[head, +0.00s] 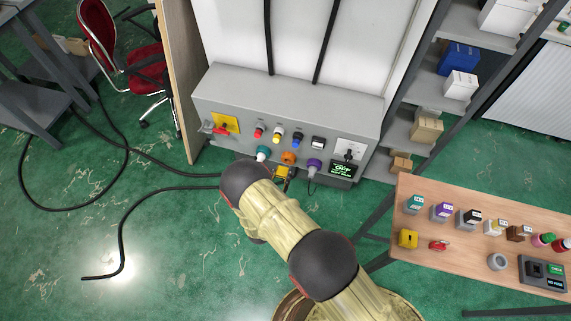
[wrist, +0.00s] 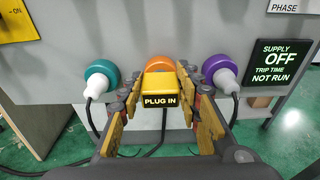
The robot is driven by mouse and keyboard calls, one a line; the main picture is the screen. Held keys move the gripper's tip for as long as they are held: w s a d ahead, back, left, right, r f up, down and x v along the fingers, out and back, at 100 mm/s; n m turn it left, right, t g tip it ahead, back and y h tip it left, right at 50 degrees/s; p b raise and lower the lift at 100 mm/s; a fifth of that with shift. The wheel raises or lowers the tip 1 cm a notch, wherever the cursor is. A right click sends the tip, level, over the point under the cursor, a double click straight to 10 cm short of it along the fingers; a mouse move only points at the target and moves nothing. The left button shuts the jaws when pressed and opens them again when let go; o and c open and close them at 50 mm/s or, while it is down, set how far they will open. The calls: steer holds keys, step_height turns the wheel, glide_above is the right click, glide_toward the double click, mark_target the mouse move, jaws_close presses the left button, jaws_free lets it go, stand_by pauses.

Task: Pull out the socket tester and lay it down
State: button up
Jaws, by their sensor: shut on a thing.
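The socket tester (wrist: 158,84) is a yellow block with a small black panel reading PLUG IN. My gripper (wrist: 160,90) is shut on the tester, one finger on each side. In the head view the tester (head: 281,174) shows below the orange socket (head: 288,157), partly hidden by my arm. How deep it sits in the socket cannot be seen.
A teal plug (wrist: 98,78) is to the left and a purple one (wrist: 220,70) to the right, both close to my fingers, with cables hanging. A display (wrist: 281,62) reads SUPPLY OFF. The wooden table (head: 462,268) at right holds several small items, with bare patches between.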

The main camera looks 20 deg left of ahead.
steer(key=shift+r+p, duration=1.5)
steer(key=shift+r, duration=1.3)
